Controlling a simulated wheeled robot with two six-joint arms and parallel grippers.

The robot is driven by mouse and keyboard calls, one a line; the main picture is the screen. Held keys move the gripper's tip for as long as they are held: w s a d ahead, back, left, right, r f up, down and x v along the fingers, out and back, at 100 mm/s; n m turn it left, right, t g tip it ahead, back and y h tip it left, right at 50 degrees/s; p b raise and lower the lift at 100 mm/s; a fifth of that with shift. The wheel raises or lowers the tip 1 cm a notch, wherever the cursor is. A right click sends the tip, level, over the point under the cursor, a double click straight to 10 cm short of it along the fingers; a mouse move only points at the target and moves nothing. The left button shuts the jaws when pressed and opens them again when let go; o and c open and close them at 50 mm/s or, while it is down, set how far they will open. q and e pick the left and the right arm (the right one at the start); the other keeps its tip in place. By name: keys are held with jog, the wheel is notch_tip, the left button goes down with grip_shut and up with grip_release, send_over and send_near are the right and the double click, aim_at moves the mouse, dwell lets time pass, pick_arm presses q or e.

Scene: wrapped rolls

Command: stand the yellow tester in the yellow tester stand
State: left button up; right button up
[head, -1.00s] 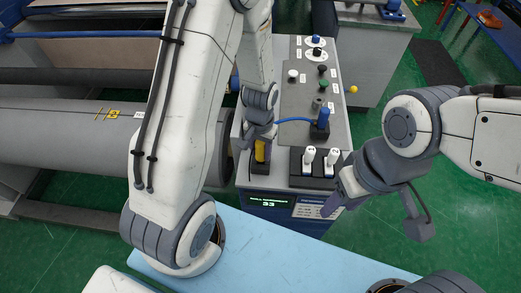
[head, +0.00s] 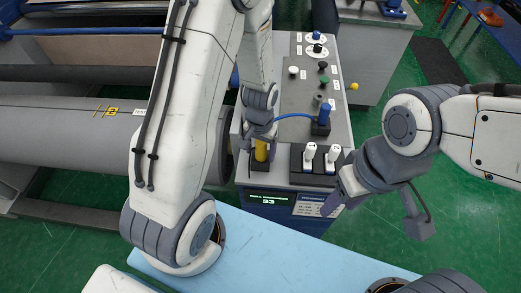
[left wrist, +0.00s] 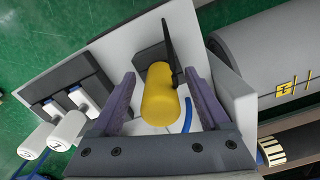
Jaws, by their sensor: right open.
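The yellow tester (head: 261,151) stands at the near left of the grey console, its lower end at the black yellow tester stand (head: 258,167). In the left wrist view the tester (left wrist: 163,98) is seen from its top end, with the dark stand (left wrist: 151,54) behind it. My left gripper (left wrist: 163,92) has one finger on each side of the tester, with a visible gap on both sides, so it is open. In the head view its wrist partly hides the tester's top. My right gripper (head: 333,198) is open and empty at the console's near right corner.
Two white testers (head: 309,152) stand in a black double holder (head: 318,172) just right of the yellow tester. A blue tester (head: 324,114) with a blue cable stands behind them. Several knobs line the console (head: 299,104). A large grey roll (head: 70,135) lies left.

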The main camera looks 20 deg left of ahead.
pick_arm(q)
notch_tip(320, 180, up, 10)
jog(key=shift+r+b, duration=0.25)
jog(key=shift+b, duration=0.35)
dwell(0.4)
jog(key=s+d+r+m+b, duration=0.1)
jog(key=s+d+r+m, duration=0.2)
jog(key=s+d, duration=0.3)
jog(key=s+d+r+m+h+b, duration=0.1)
jog(key=s+d+r+m, duration=0.2)
jog(key=s+d, duration=0.3)
jog(key=s, duration=0.5)
jog(key=shift+s+d+r+m, duration=0.15)
jog(key=shift+s+d+m, duration=0.1)
jog(key=shift+s+m, duration=0.1)
dwell(0.4)
